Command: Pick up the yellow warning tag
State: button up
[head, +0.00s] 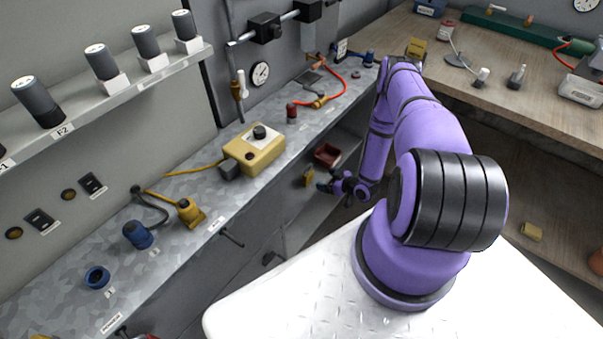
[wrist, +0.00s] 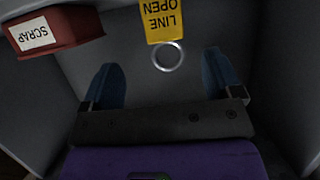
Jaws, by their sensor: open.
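The yellow warning tag (wrist: 163,20) reads "LINE OPEN" upside down at the top of the wrist view, with a metal ring at its lower end. A small yellow piece that looks like it shows in the head view (head: 308,176), in the open compartment under the metal bench. My gripper (wrist: 160,78) has its two blue fingers spread with nothing between them. In the head view my gripper (head: 325,184) is at the compartment opening, just right of the tag.
A red bin labelled "SCRAP" (wrist: 55,32) stands to the left of the tag in the wrist view; it also shows in the head view (head: 327,155). Grey compartment walls close in on both sides. The metal bench (head: 205,170) above carries a yellow box (head: 255,152).

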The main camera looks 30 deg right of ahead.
aim_at(310, 176)
jog(key=x, duration=1)
jog(key=shift+a+f, duration=0.2)
jog(key=shift+a, duration=0.05)
jog(key=shift+c, duration=0.2)
jog(key=c, duration=1)
